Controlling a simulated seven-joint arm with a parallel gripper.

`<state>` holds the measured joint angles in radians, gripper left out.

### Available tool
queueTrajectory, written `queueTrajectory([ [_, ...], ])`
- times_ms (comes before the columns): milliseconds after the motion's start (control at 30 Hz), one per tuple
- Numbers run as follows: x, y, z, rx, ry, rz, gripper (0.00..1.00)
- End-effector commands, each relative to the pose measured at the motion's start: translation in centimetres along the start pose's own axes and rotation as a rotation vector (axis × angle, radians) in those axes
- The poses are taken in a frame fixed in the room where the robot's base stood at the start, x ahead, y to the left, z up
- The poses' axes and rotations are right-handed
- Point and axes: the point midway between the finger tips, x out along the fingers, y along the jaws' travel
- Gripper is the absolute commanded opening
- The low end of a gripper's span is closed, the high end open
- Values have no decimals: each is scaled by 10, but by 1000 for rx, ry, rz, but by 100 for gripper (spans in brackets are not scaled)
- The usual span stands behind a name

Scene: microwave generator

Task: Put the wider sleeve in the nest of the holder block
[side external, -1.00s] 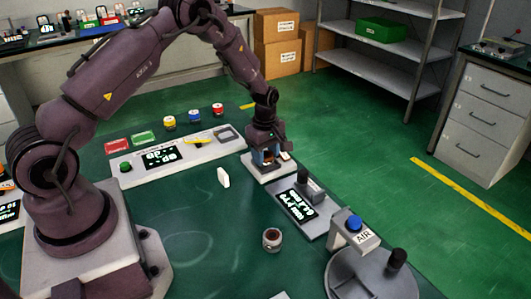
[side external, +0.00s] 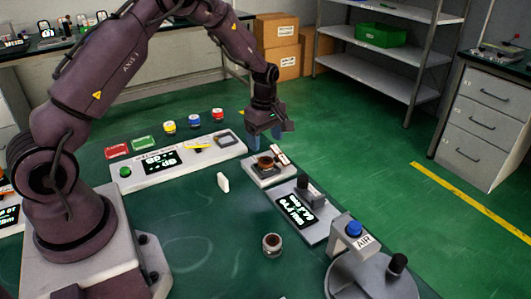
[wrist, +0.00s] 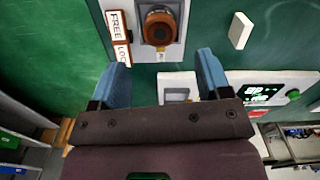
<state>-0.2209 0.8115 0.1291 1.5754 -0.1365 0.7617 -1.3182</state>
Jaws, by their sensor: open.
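The holder block (side external: 256,179) is a pale block at the back right of the green bench, with a FREE/LOCK plate (wrist: 119,36) along one side. A brown-orange sleeve (side external: 265,162) stands upright in its nest; it also shows in the wrist view (wrist: 159,27). A grey sleeve with a dark red inside (side external: 272,244) stands on the bench nearer the camera and looks narrower. My gripper (side external: 265,143) is open and empty, above and just behind the block. In the wrist view its blue fingers (wrist: 163,60) are wide apart, with the sleeve beyond their tips.
A display unit (side external: 298,210) stands right of the block, and an AIR post (side external: 352,240) with a round grey base is nearer. A long panel (side external: 185,160) lies to the left. A small white piece (side external: 223,182) stands on the bench. The middle of the bench is clear.

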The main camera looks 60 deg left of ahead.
Motion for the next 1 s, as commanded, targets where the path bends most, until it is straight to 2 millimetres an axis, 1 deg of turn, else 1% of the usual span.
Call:
queueTrajectory([
  [33, -12, 1, 1, 2, 0, 5, 71],
  [100, -25, 0, 0, 1, 0, 4, 71],
  [200, -40, 1, 0, 0, 0, 2, 71],
  [367, -54, 0, 1, 9, -1, 4, 71],
  [433, -66, -3, 5, 43, -3, 16, 71],
  [467, -74, -6, 8, 69, -5, 25, 71],
  [567, -110, -19, 22, 207, -8, 72, 71],
  [600, -127, -28, 30, 283, -7, 96, 71],
  [667, -152, -45, 41, 410, -1, 133, 71],
  [700, -168, -58, 48, 495, 5, 158, 71],
  [767, -189, -78, 59, 625, 19, 195, 71],
  [800, -201, -92, 65, 712, 32, 219, 71],
  [867, -217, -114, 74, 841, 56, 255, 71],
  [900, -226, -130, 79, 929, 75, 278, 71],
  [967, -237, -153, 86, 1059, 109, 311, 71],
  [1000, -242, -169, 90, 1145, 135, 332, 71],
])
